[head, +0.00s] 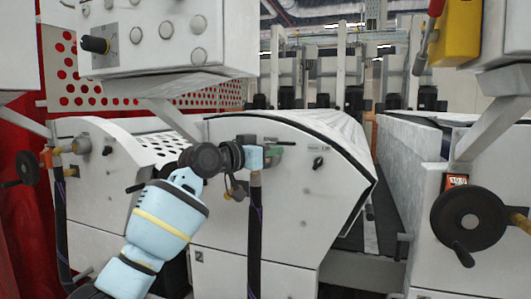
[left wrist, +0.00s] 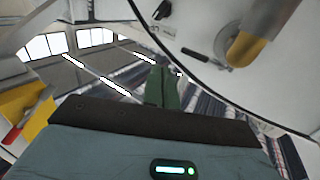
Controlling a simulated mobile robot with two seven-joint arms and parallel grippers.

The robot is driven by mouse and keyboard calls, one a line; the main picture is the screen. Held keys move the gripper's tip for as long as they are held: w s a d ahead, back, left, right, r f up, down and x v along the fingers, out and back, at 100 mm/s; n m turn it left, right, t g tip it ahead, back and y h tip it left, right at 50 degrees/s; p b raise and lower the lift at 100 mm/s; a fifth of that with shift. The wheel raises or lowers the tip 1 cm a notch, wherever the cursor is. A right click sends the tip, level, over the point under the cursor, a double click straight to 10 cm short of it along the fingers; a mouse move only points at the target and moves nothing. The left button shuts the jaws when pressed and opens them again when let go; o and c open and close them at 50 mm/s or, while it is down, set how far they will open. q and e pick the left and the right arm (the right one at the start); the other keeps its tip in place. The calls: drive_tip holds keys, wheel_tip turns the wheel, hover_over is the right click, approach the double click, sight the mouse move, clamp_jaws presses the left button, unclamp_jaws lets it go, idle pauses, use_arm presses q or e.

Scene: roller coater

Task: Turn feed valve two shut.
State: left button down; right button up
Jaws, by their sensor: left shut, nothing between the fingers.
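My left gripper (head: 280,153) is at the upper front of the middle white machine panel (head: 290,215). Its green fingers are shut with nothing between them, and they also show in the left wrist view (left wrist: 163,88). A small label (head: 198,256) low on this panel looks like a 2. A dark hose (head: 254,235) runs up the panel to just below the gripper. A small brass-coloured fitting (head: 238,190) hangs beside the hose top. The valve there is mostly hidden behind my gripper, so its handle position cannot be told. My right gripper is not in view.
A larger handwheel (head: 468,220) stands out at the right. A control box (head: 165,38) overhangs the upper left. A black knob (head: 318,163) sits right of my gripper.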

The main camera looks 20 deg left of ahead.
use_arm(q)
drive_tip(key=s+f+n+g+y, duration=0.1)
drive_tip(key=s+f, duration=0.4)
drive_tip(key=f, duration=1)
drive_tip(key=s+f+n+g+y+p, duration=0.15)
drive_tip(key=s+f, duration=0.45)
drive_tip(key=f, duration=0.9)
drive_tip(key=s+f+n+y+b, duration=0.15)
drive_tip(key=s+f, duration=0.35)
drive_tip(key=f, duration=1)
drive_tip(key=s+a+f+g+y+p, duration=0.1)
drive_tip(key=s+a+f+g+y, duration=0.1)
drive_tip(key=s+f, duration=1.35)
drive_tip(key=s+a+f+g+y, duration=0.1)
drive_tip(key=s+f, duration=0.1)
drive_tip(key=s, duration=0.9)
drive_tip(key=s+f+y, duration=0.1)
drive_tip(key=s+f, duration=0.1)
drive_tip(key=s, duration=1)
drive_tip(key=shift+s+a+f+n+g+p, duration=0.25)
drive_tip(key=shift+a+f+n+g+p, duration=0.05)
drive_tip(key=shift+a+n+g+p, duration=0.1)
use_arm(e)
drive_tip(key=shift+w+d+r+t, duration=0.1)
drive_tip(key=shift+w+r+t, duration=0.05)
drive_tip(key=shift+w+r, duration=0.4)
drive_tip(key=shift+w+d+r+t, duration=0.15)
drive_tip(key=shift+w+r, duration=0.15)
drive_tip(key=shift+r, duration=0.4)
